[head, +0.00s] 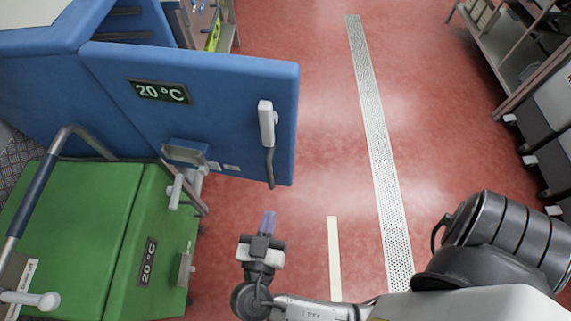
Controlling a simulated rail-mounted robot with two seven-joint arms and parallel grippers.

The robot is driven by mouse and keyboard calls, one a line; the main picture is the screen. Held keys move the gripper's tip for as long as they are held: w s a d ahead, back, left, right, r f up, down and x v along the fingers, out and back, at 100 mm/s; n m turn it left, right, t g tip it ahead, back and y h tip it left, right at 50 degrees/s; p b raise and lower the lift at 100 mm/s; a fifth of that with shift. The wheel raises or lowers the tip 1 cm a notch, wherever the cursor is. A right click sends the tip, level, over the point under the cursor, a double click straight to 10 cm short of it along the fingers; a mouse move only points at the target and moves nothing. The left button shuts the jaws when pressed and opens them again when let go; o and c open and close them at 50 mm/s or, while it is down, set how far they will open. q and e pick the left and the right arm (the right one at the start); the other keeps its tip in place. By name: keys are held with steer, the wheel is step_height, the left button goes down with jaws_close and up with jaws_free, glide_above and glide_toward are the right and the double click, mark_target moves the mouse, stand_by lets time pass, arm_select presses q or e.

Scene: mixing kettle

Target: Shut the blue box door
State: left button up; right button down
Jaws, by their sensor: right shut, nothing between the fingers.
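The blue box door (226,99) stands swung open at the upper left of the head view, its outer face toward me. It carries a "20 °C" display and a light grey handle (267,124) with a grey lever near its free edge. The blue box body (40,75) is behind it on the left. My right gripper (268,224) is shut and empty, below the door's lower free corner and apart from it. My left gripper is not in view.
A green box (120,225) with its own "20 °C" display and grey latch stands at the lower left. A metal handrail (45,185) crosses in front of it. Red floor with a drain grate (373,130) is clear right of the door. Shelving (500,45) lines the right.

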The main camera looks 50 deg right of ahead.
steer(key=m, duration=0.1)
steer(key=b, duration=0.3)
glide_toward(284, 158)
steer(key=x, duration=0.6)
steer(key=shift+w+d, duration=0.15)
steer(key=shift+d, duration=0.05)
steer(key=shift+w+d+r, duration=0.1)
steer(key=shift+w+d, duration=0.15)
steer(key=shift+d, duration=0.25)
